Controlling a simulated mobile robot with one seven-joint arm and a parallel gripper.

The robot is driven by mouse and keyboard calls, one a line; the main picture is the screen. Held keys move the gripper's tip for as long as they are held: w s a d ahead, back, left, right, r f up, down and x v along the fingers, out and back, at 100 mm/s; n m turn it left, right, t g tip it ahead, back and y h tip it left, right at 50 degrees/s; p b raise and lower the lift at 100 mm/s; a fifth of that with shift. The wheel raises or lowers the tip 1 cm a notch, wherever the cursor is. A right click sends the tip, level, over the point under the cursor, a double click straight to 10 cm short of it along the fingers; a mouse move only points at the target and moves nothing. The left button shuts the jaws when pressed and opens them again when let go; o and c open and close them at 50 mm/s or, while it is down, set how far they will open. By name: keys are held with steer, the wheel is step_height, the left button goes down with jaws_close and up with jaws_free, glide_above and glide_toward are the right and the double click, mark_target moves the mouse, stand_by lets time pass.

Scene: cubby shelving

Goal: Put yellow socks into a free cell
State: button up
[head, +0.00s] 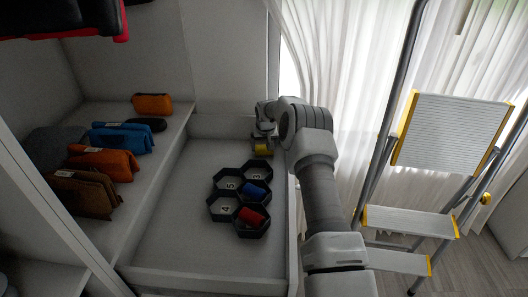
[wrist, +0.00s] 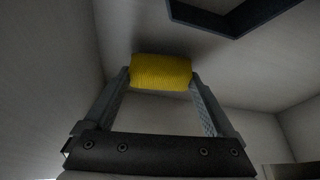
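The yellow socks (head: 262,150), a small ribbed roll, are at the back of the white drawer (head: 180,240), near its right corner. My gripper (head: 262,140) is right above them. In the wrist view, the yellow socks (wrist: 161,71) sit between the two fingertips of my gripper (wrist: 160,76), which meet both ends of the roll. I cannot tell whether the roll touches the drawer floor. A dark organizer of hexagonal cells (head: 229,193) lies in the drawer. Blue socks (head: 256,190) and red socks (head: 251,217) fill two right cells. Numbered cells on the left and top look empty.
A shelf left of the drawer holds an orange pouch (head: 152,103), a blue pouch (head: 122,137), another orange pouch (head: 104,161) and a brown pouch (head: 84,192). The drawer walls surround the organizer. A stepladder (head: 410,220) stands at the right before the curtains.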

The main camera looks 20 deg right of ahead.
steer(key=c, duration=0.7)
steer(key=shift+r, duration=0.15)
steer(key=shift+c, duration=0.2)
